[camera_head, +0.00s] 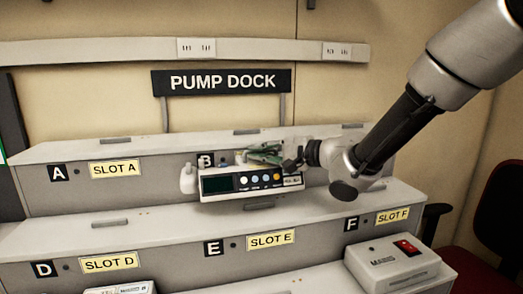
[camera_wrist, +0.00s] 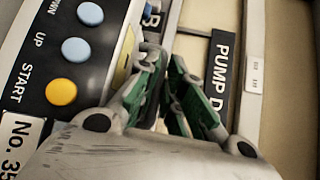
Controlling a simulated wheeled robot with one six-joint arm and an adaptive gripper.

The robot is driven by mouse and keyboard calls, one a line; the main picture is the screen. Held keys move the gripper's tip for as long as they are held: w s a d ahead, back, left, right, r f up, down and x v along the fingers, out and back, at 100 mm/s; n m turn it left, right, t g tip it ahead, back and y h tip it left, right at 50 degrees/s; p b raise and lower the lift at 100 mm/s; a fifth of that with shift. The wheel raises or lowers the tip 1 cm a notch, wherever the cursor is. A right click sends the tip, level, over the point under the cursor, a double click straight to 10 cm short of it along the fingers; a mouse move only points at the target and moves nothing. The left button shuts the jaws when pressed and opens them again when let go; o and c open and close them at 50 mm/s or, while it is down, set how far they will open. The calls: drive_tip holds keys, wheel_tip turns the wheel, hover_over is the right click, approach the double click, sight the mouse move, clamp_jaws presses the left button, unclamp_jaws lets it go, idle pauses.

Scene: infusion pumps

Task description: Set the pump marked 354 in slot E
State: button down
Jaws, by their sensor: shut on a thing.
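A white pump (camera_head: 250,185) with a dark screen and a row of coloured buttons is in front of the upper tier, by the letter B plate. It appears over the lower tier's top, behind the SLOT E label (camera_head: 271,240); I cannot tell whether it touches. Its number plate (camera_wrist: 18,145) begins "No. 35" in the wrist view; the last digit is cut off. My gripper (camera_head: 265,154), with green finger pads, is shut on the pump at its top back; the fingers also show in the wrist view (camera_wrist: 168,75). The exact grip point is hidden.
The lower tier's top (camera_head: 130,222) has bare room left of the pump. A white device with a red switch (camera_head: 390,263) stands at lower right below SLOT F, and another device (camera_head: 122,288) at the bottom left. The PUMP DOCK sign (camera_head: 222,82) stands behind. A chair is at right.

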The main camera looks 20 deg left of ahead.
sight(262, 163)
drive_tip(key=shift+f, duration=2)
drive_tip(key=shift+s+d+f, duration=0.1)
drive_tip(key=shift+f, duration=1.3)
idle(1.0)
drive_tip(key=c, duration=1.5)
unclamp_jaws()
drive_tip(key=shift+o, duration=0.2)
drive_tip(key=shift+d+f, duration=0.1)
drive_tip(key=shift+f, duration=0.1)
drive_tip(key=v, duration=1.2)
drive_tip(key=shift+r, duration=0.2)
